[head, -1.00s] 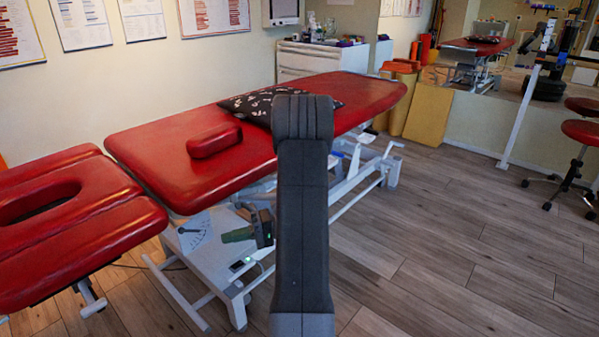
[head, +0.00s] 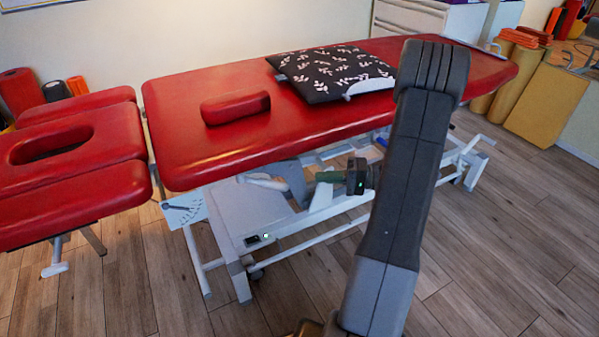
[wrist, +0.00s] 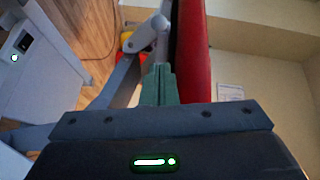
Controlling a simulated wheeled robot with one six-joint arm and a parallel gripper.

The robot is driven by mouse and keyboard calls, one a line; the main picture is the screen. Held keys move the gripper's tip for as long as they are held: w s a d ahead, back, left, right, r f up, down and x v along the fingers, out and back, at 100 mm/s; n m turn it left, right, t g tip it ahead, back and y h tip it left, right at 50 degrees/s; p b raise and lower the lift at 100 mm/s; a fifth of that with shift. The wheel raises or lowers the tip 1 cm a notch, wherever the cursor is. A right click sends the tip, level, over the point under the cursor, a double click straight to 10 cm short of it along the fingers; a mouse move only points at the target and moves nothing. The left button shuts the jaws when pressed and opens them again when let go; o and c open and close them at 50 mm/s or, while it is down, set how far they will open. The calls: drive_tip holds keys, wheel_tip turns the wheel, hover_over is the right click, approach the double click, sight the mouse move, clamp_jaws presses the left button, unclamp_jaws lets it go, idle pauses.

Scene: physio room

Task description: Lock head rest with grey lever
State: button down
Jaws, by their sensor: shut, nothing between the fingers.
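The red head rest (head: 115,155), with an oval hole, is at the left end of the red treatment table (head: 340,110). A pale grey lever-like part (head: 55,269) hangs below the head rest; I cannot tell whether it is locked. My gripper (head: 322,177) is low beside the table's long side, well to the right of that part, and its green fingers point left. In the wrist view the fingers (wrist: 158,84) are shut and empty. Grey metal bars (wrist: 122,82) and a red cushion edge (wrist: 190,55) show beyond them; the fingers' distance from the bars is unclear.
The white table frame (head: 240,285) is close to my gripper. A small plate with an angle scale (head: 183,209) sits by the table's left end. A black patterned pillow (head: 330,72) and a red bolster (head: 235,107) lie on top. The wooden floor in front is free.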

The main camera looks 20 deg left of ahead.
drive_tip(key=shift+s, duration=0.1)
drive_tip(key=p, duration=0.2)
approach(263, 183)
drive_tip(key=w+a, duration=0.2)
drive_tip(key=a, duration=0.2)
drive_tip(key=shift+s+a+f, duration=0.2)
drive_tip(key=shift+a+f, duration=0.05)
drive_tip(key=shift+f, duration=0.15)
drive_tip(key=shift+s+b, duration=0.15)
drive_tip(key=shift+b, duration=0.15)
